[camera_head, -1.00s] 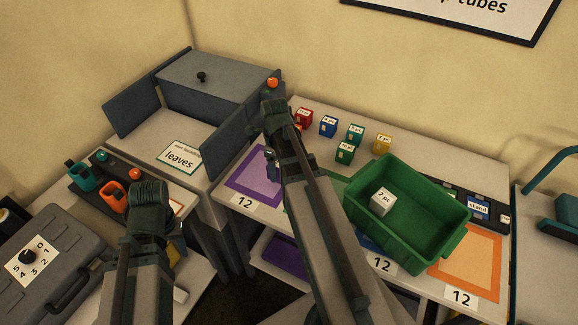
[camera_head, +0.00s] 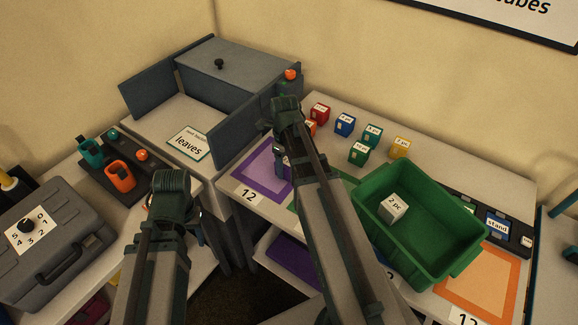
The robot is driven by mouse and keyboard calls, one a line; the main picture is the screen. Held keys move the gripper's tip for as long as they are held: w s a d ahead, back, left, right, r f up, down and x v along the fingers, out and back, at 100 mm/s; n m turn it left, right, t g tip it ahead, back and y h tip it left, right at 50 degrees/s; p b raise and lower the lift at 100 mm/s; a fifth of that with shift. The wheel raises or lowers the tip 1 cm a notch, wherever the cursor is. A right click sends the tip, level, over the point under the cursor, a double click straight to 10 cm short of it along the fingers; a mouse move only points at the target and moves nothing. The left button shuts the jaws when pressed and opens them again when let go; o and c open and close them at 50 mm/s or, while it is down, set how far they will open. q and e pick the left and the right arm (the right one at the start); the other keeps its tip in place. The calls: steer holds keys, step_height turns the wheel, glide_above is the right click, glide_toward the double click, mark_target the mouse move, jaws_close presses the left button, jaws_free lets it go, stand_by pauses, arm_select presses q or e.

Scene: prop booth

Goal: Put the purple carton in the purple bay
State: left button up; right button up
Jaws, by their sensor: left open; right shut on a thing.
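The purple bay (camera_head: 259,171) is a purple mat area at the left end of the table, marked 12 on its front label. My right gripper (camera_head: 284,163) is over the right side of this bay, pointing down. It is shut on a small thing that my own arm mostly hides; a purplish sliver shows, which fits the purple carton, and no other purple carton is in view. I cannot tell whether it touches the mat. My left gripper (camera_head: 198,231) is open at the left, over the lower surface, its fingers mostly hidden.
A green crate (camera_head: 450,262) with a white "2 pc" carton (camera_head: 393,207) stands right of my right arm. Small red (camera_head: 320,113), blue (camera_head: 345,124), green (camera_head: 359,151) and yellow (camera_head: 399,147) cartons stand behind. A grey door (camera_head: 247,136) stands close left of the bay.

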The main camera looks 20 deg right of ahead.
mark_target(286, 160)
steer(key=shift+d+f, duration=0.1)
steer(key=shift+f, duration=0.15)
steer(key=o, duration=1.5)
steer(key=shift+r, duration=0.1)
steer(key=shift+c, duration=0.2)
step_height(286, 160, up, 12)
steer(key=p, duration=1.2)
steer(key=shift+r, duration=0.2)
steer(key=s+a+n, duration=0.6)
steer(key=a+n, duration=0.4)
steer(key=n, duration=0.7)
steer(key=s+a+n+h, duration=0.1)
steer(key=s+a+n, duration=0.5)
steer(key=a+n, duration=0.5)
steer(key=n, duration=0.5)
steer(key=shift+s+a+n, duration=0.15)
steer(key=shift+s+n, duration=0.05)
steer(key=shift+n, duration=0.2)
